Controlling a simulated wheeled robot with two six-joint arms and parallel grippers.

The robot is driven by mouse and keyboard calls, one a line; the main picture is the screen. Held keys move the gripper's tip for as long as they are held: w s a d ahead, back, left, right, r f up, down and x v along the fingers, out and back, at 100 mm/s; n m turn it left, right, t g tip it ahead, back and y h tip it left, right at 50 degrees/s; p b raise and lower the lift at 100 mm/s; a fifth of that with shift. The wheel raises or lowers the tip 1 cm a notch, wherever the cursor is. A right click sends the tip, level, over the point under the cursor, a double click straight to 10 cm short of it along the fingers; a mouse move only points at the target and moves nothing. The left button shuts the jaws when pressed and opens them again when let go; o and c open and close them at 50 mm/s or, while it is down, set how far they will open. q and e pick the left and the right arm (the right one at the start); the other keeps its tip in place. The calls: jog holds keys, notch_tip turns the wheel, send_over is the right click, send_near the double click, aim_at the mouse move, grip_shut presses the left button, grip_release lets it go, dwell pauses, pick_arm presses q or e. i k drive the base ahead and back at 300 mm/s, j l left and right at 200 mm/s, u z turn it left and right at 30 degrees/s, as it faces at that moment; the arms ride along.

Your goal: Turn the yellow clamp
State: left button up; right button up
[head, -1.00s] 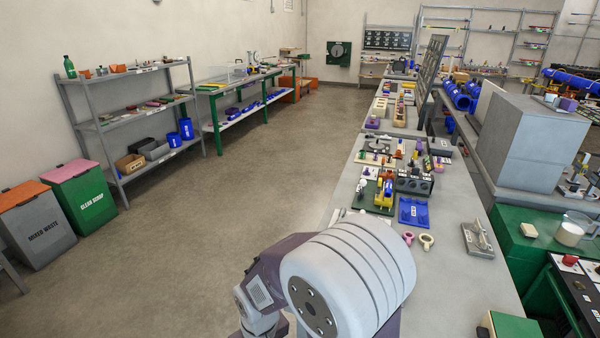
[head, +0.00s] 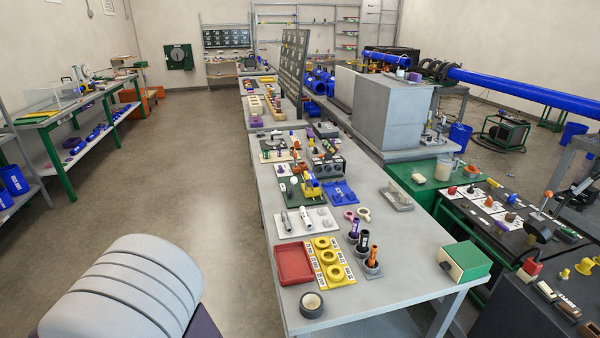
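I cannot tell for certain which thing is the yellow clamp. A small yellow piece (head: 310,187) stands on the green board on the long grey bench, near the middle of the head view. Small yellow knobs (head: 564,274) also sit on the dark cart (head: 530,302) at the lower right. A black lever with an orange tip (head: 548,194) stands at the right edge. Neither of my grippers shows. A rounded grey part of my own body fills the lower left.
The long grey bench (head: 405,252) carries a red tray (head: 293,265), a yellow ring holder (head: 327,262), a black ring (head: 311,304), a blue tray (head: 340,192) and a green box (head: 465,262). A long blue pipe (head: 525,92) runs across the back right. The floor (head: 190,165) left of the bench is open.

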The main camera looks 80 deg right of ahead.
aim_at(306, 174)
jog(key=i+l+z, duration=0.3)
jog(key=z, duration=0.15)
jog(key=i+l+z, duration=0.1)
jog(key=i+z, duration=0.75)
jog(key=i+j+z, duration=0.2)
jog(key=i+z, duration=0.2)
jog(key=i+j+z, duration=0.3)
jog(key=i+z, duration=0.15)
jog(key=i+l+z, duration=0.15)
jog(key=i+z, duration=0.7)
jog(key=i+j+z, duration=0.15)
jog(key=i+z, duration=0.3)
jog(key=i+j+z, duration=0.25)
jog(key=z, duration=0.2)
jog(key=i, duration=0.1)
